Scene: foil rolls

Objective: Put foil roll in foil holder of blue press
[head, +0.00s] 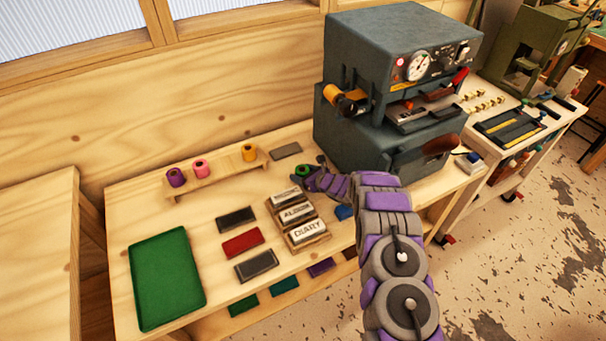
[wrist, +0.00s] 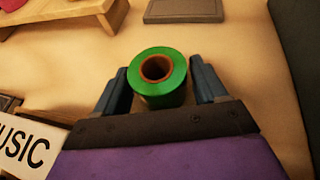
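The green foil roll (head: 302,170) is near the left front of the blue press (head: 400,50). In the wrist view the green roll (wrist: 158,72) shows its brown hollow core and sits between the two fingers of my gripper (wrist: 160,85). The fingers are apart, one on each side, with narrow gaps beside the roll, so my gripper looks open around it. In the head view my gripper (head: 312,178) is low over the table, partly hidden by my arm. On the press's left side, a black holder part with an orange-yellow cylinder (head: 333,92) sticks out.
Lettered blocks (head: 297,214) stand in a wooden tray just in front of my gripper. A green tray (head: 165,278) and several flat pads lie at the left. A grey pad (head: 286,150) lies behind.

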